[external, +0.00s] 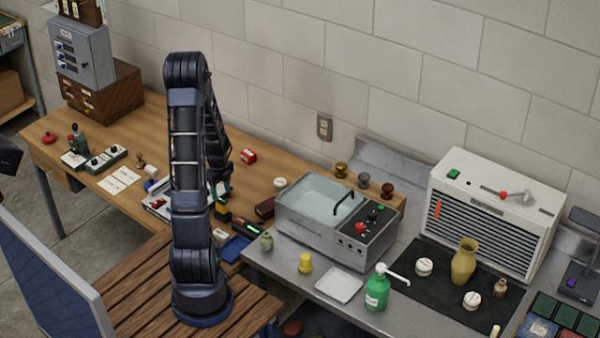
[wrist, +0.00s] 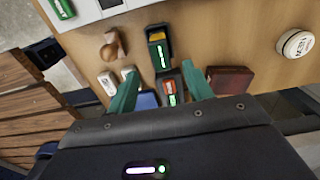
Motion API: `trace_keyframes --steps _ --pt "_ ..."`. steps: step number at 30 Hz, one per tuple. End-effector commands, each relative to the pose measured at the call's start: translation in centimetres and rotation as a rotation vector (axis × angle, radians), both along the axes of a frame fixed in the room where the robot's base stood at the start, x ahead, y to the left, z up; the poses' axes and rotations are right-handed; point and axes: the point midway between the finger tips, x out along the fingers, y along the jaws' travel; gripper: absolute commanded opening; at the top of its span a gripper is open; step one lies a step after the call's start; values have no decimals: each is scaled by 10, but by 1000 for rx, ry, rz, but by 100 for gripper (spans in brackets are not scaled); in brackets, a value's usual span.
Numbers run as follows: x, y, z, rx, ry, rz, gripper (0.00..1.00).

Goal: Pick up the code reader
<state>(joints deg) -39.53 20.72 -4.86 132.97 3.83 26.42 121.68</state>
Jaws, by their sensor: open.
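No label I can read says which item is the code reader. Two small handheld devices with lit green displays lie on the wooden table. One is dark with a yellow end (wrist: 158,48), just beyond my fingertips. The other is dark with a red-orange end (wrist: 170,88) and lies between my fingers in the wrist view; it also shows in the external view (external: 243,223). My gripper (wrist: 162,82) has teal fingers spread apart, with nothing held, above the table. In the external view my arm hides much of the gripper.
A dark red box (wrist: 230,82) lies close to my right finger. A blue item (wrist: 148,100) and a wooden-handled stamp (wrist: 110,46) are near the left finger. A white round piece (wrist: 295,43) sits further right. A metal basin (external: 350,245) stands right of the arm.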

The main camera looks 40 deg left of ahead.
Motion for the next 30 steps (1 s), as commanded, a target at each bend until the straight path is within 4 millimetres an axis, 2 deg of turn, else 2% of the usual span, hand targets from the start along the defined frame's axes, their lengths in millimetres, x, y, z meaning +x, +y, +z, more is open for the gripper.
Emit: trace_keyframes --steps 6,14,24,30 --pt "0 0 -24 -1 2 1 51" --pt "0 1 -35 -1 1 1 51" --pt "1 4 -73 -1 3 1 51" --pt "1 5 -81 0 1 2 51"
